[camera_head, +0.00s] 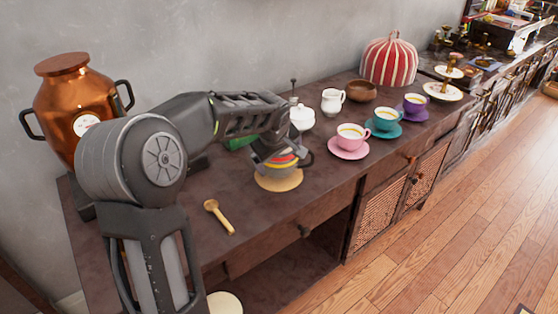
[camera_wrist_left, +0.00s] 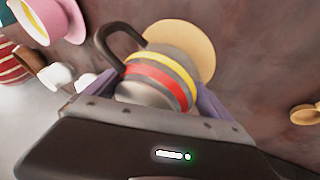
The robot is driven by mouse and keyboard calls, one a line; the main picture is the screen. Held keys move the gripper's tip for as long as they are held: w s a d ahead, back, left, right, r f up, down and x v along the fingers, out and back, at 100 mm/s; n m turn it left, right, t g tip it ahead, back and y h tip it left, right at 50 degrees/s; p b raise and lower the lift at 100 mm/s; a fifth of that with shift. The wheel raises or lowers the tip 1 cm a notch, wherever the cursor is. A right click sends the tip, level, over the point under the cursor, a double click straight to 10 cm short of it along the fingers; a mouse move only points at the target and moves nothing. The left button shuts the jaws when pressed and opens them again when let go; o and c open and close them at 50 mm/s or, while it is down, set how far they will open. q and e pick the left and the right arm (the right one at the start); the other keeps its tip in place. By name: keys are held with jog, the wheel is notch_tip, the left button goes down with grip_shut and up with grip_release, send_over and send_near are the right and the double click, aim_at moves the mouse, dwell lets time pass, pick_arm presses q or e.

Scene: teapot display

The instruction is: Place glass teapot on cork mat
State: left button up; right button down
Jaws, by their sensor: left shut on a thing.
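The glass teapot (camera_head: 285,177) has red and yellow bands and a dark handle. It also shows in the left wrist view (camera_wrist_left: 158,80), where the handle loops to the upper left. My left gripper (camera_head: 281,157) is shut on the teapot from above; in the left wrist view (camera_wrist_left: 155,100) its fingers lie on both sides of the body. The round tan cork mat (camera_head: 278,187) lies on the dark table directly below the teapot and shows beyond it in the left wrist view (camera_wrist_left: 188,36). Whether the teapot's base touches the mat is hard to tell. My right gripper is out of view.
A pink cup on its saucer (camera_head: 348,152), a teal cup (camera_head: 384,118) and a white creamer (camera_head: 332,101) stand to the right. A golden spoon (camera_head: 219,218) lies front left. A copper urn (camera_head: 75,100) stands far left. The table (camera_head: 235,185) is bare between spoon and mat.

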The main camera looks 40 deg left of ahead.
pick_arm(q)
jog(key=shift+f, duration=0.35)
jog(key=shift+f, duration=0.15)
jog(key=o, duration=1.5)
jog(key=shift+o, duration=0.2)
jog(key=shift+r, duration=0.3)
jog(key=v, duration=1.1)
jog(key=shift+s+d+r+p, duration=0.2)
jog(key=shift+r+p, duration=0.05)
jog(key=shift+p, duration=0.1)
